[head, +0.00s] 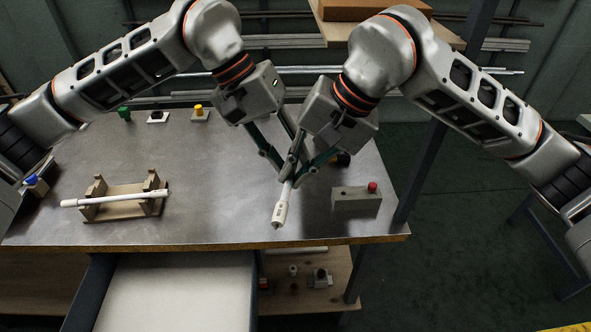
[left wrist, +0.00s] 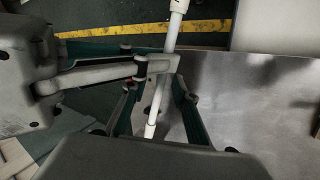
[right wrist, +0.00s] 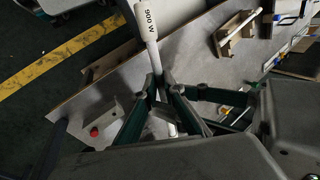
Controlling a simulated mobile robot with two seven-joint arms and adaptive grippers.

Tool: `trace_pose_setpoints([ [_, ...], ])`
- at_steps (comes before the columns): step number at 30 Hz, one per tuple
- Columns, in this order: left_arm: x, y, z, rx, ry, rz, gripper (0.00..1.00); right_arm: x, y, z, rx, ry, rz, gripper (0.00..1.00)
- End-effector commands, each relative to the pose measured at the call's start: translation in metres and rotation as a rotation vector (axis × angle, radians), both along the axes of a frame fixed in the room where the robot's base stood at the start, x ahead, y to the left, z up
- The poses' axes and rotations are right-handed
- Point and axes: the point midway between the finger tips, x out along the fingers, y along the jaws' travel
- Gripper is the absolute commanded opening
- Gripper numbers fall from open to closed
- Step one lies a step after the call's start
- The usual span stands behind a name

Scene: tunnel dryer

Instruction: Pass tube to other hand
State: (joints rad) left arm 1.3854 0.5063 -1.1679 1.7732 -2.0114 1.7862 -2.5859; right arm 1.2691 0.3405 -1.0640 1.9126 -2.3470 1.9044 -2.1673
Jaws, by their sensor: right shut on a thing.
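A white tube (head: 281,209) hangs below my two grippers, which meet over the right part of the metal table. Its capped end points down toward the table's front edge and bears the marking "900 W" in the right wrist view (right wrist: 150,40). My right gripper (head: 291,177) is shut on the tube; its fingers cross the tube in the left wrist view. My left gripper (left wrist: 151,92) has its fingers apart, with the tube passing between them. In the head view the fingers overlap, so contact of the left ones is hard to tell.
A second white tube (head: 75,202) lies across a wooden cradle (head: 122,206) on the left. A grey box with a red button (head: 372,187) stands right of the held tube. Green (head: 124,113), yellow (head: 198,109) and blue (head: 31,179) items sit near the table's edges.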

Motion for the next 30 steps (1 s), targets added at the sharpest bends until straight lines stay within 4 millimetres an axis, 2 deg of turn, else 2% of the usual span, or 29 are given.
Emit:
trace_pose_setpoints([
  [6, 0.001, 0.001, 0.002, 0.000, 0.000, 0.001, 0.29, 0.000, 0.000, 0.000, -0.001, 0.001, -0.001, 0.00],
  [10, 0.002, 0.006, 0.012, 0.001, -0.001, 0.003, 0.29, 0.000, 0.000, 0.000, -0.001, 0.001, -0.001, 0.00],
  [21, 0.007, 0.039, 0.076, 0.001, -0.004, 0.004, 0.29, 0.000, -0.001, 0.000, -0.001, 0.001, -0.001, 0.00],
  [27, 0.008, 0.051, 0.100, 0.000, -0.001, 0.003, 0.29, 0.000, -0.001, 0.000, -0.001, 0.001, -0.001, 0.00],
  [30, 0.008, 0.054, 0.105, 0.000, 0.000, 0.001, 0.29, 0.000, -0.001, 0.000, -0.001, 0.001, -0.001, 0.00],
])
